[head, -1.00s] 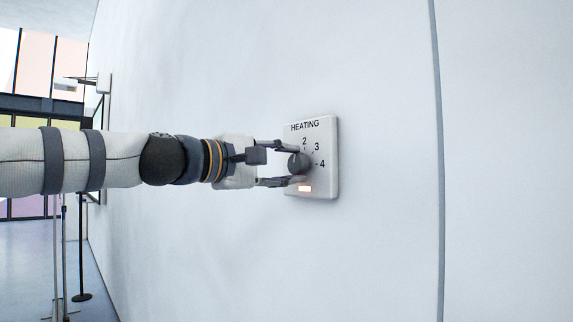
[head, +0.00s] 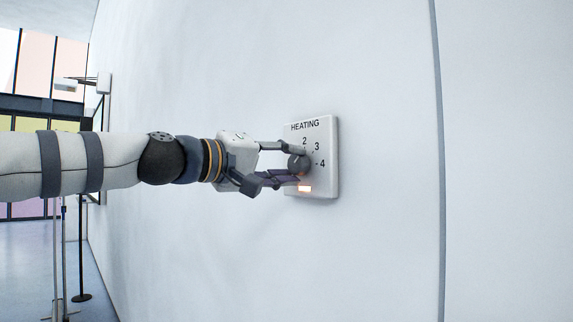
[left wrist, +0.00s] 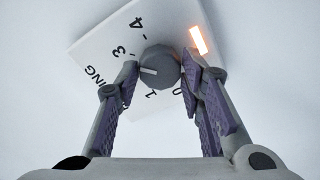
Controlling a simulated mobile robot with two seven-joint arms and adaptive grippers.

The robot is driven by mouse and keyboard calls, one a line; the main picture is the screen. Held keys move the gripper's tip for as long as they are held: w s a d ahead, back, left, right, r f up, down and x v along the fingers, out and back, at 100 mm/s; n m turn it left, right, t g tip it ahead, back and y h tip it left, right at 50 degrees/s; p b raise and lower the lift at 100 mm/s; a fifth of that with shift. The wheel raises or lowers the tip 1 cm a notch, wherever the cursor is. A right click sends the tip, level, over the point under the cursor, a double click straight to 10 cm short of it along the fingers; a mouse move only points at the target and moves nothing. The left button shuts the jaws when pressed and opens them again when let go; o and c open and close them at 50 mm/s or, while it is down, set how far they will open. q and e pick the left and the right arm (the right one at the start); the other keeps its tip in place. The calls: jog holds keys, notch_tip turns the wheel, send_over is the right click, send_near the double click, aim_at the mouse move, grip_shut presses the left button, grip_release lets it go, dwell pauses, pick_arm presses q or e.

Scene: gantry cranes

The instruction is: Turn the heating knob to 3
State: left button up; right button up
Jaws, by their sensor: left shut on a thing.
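The heating panel (head: 325,180) is a white plate on the wall, with the word HEATING, the numbers 2, 3 and 4, and a lit orange lamp. Its round grey heating knob (head: 299,163) sits at the middle left. My left gripper (head: 297,162) is shut on the knob, one finger above it and one below. In the left wrist view the knob (left wrist: 163,66) is between the fingertips. Its white mark points left, a little below the 3; the left finger seems to hide the 2. The 0 and 1 show below the knob. My right gripper is not in view.
The panel is on a wide, bare white wall (head: 220,70) with a vertical grey seam (head: 437,150) to its right. Thin dark posts (head: 80,260) stand on the floor at the far left, near windows. The wall around the panel is clear.

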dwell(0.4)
pick_arm(q)
jog(key=o, duration=1.2)
jog(key=shift+c, duration=0.2)
jog(key=v, duration=1.2)
